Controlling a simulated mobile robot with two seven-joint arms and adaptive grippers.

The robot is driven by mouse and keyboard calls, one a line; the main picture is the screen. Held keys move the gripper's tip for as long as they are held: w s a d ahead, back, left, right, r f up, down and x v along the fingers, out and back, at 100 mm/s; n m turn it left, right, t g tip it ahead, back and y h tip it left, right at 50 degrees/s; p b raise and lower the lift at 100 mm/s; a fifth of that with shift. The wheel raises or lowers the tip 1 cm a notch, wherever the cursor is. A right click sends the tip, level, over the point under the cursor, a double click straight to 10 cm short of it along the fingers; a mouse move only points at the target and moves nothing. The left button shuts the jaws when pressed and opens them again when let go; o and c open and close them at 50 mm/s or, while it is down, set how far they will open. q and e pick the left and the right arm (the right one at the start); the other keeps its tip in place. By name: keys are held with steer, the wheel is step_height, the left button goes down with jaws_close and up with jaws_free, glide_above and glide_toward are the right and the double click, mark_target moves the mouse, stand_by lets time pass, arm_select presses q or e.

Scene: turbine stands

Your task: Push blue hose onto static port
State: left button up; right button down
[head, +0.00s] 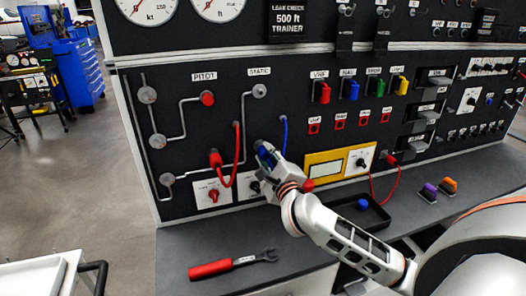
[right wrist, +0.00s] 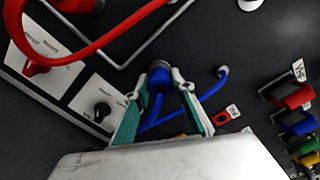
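The static port (head: 259,91) is a round grey fitting under the STATIC label, with nothing on it. The blue hose (head: 284,125) comes out of the panel below and to its right and curves down to my right gripper (head: 264,152). The right wrist view shows the blue hose end (right wrist: 160,75) against the panel, between the teal-padded fingers of my right gripper (right wrist: 159,88). A small gap seems to show between the fingers and the hose end. The hose (right wrist: 185,112) loops below it to its panel fitting. My left gripper is not in view.
A red hose (head: 236,165) and its red connector (head: 215,158) hang just left of my gripper. A yellow-framed unit (head: 325,164) is to its right. A red-handled wrench (head: 210,269) and a black tray (head: 358,212) lie on the grey bench.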

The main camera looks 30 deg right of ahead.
mark_target(266, 156)
steer(key=shift+s, duration=0.15)
steer(key=shift+s+a+p, duration=0.15)
steer(key=shift+s+p, duration=0.15)
steer(key=shift+s, duration=0.2)
stand_by(0.4)
steer(key=shift+p+v, duration=0.6)
steer(key=shift+v, duration=0.85)
